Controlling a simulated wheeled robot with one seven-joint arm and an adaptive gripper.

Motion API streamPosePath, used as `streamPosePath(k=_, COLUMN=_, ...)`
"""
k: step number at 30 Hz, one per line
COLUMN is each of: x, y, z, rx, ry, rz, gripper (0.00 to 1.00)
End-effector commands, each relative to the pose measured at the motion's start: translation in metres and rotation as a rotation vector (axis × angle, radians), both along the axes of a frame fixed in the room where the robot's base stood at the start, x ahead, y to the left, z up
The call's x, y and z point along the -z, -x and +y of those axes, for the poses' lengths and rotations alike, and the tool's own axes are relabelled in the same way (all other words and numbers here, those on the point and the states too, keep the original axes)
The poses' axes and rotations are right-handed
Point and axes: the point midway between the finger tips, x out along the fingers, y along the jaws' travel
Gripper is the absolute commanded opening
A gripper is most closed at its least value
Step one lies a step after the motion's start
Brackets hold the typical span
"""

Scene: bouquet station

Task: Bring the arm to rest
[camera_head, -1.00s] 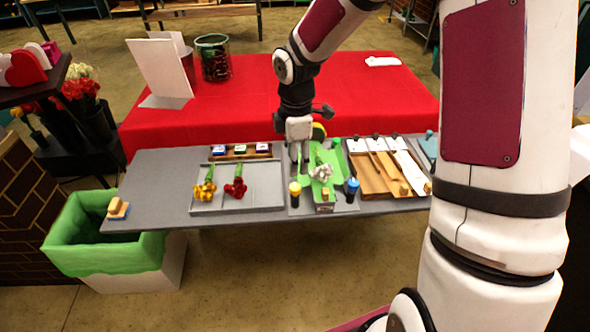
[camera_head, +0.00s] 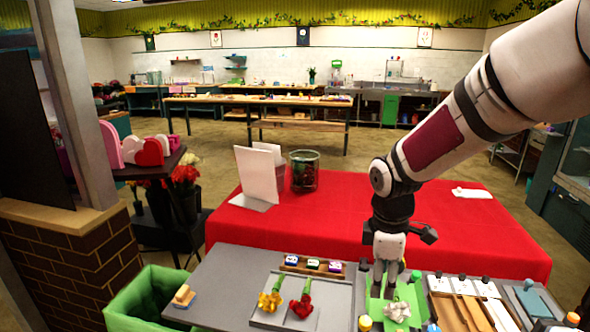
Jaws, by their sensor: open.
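My arm reaches in from the upper right, bent, with my gripper (camera_head: 384,286) pointing down over the green mat (camera_head: 375,315) on the grey table (camera_head: 225,270). The gripper is open, and I see nothing held between its fingers. A white flower (camera_head: 397,311) lies on the mat just in front of the fingertips. I cannot tell whether the fingers touch the flower's stem or the mat.
A grey tray (camera_head: 335,312) holds a yellow flower (camera_head: 269,301) and a red flower (camera_head: 302,306). A wooden rack (camera_head: 463,310) is at right. Behind, a red-covered table (camera_head: 330,223) carries a white board (camera_head: 257,175) and a dark vase (camera_head: 304,172). A green-lined bin (camera_head: 145,298) stands at left.

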Motion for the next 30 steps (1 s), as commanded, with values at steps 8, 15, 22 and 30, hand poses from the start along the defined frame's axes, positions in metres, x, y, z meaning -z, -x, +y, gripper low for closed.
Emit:
streamPosePath(k=8, x=-0.082, y=0.06, z=-0.005, rx=0.392, ry=0.013, rz=-0.158, gripper=0.46)
streamPosePath(k=15, x=-0.13, y=0.121, z=-0.004, rx=0.734, ry=-0.086, rz=-0.291, gripper=0.46)
streamPosePath(k=22, x=-0.154, y=0.177, z=0.0, rx=1.033, ry=-0.265, rz=-0.376, gripper=0.46)
streamPosePath(k=30, x=-0.159, y=0.212, z=0.004, rx=1.218, ry=-0.414, rz=-0.392, gripper=0.46)
